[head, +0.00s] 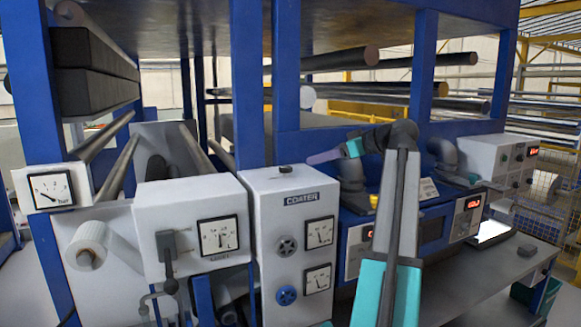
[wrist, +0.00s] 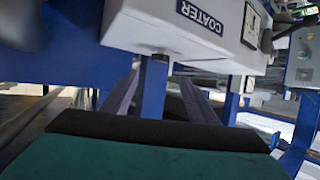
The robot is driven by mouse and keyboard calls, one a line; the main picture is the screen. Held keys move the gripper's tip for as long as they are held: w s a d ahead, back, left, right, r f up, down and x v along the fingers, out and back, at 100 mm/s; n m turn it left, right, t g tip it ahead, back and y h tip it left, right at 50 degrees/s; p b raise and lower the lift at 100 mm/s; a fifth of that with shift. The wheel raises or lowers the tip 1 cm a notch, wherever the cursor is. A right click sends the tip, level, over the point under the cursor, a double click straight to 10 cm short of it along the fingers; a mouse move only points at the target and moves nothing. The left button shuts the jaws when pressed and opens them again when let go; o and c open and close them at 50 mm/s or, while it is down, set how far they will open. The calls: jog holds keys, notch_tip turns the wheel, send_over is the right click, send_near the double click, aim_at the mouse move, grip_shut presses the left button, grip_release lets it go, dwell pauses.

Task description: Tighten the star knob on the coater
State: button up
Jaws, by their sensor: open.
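The white coater cabinet (head: 262,215) stands in the middle of the head view, with a "COATER" label and two dials. I cannot tell from shape alone which is the star knob. My gripper (head: 312,158) is right of the cabinet, a little above its top, pointing left. In the wrist view its two purple fingers (wrist: 158,82) are apart and empty, with the labelled cabinet (wrist: 140,25) ahead.
A white box (head: 193,222) with a dial and a lever stands left of the coater. Blue frame posts (head: 252,90) and rollers (head: 340,60) rise behind. Blue instrument units (head: 430,228) stand to the right on a grey bench (head: 490,262).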

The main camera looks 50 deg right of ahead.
aim_at(287, 167)
jog(key=p+x, duration=0.5)
jog(key=x, duration=0.7)
jog(key=shift+w+a+f, duration=0.1)
jog(key=shift+w+f, duration=0.15)
jog(key=shift+w, duration=0.1)
jog(key=shift+c, duration=0.4)
jog(key=c, duration=1)
jog(key=shift+o, duration=0.2)
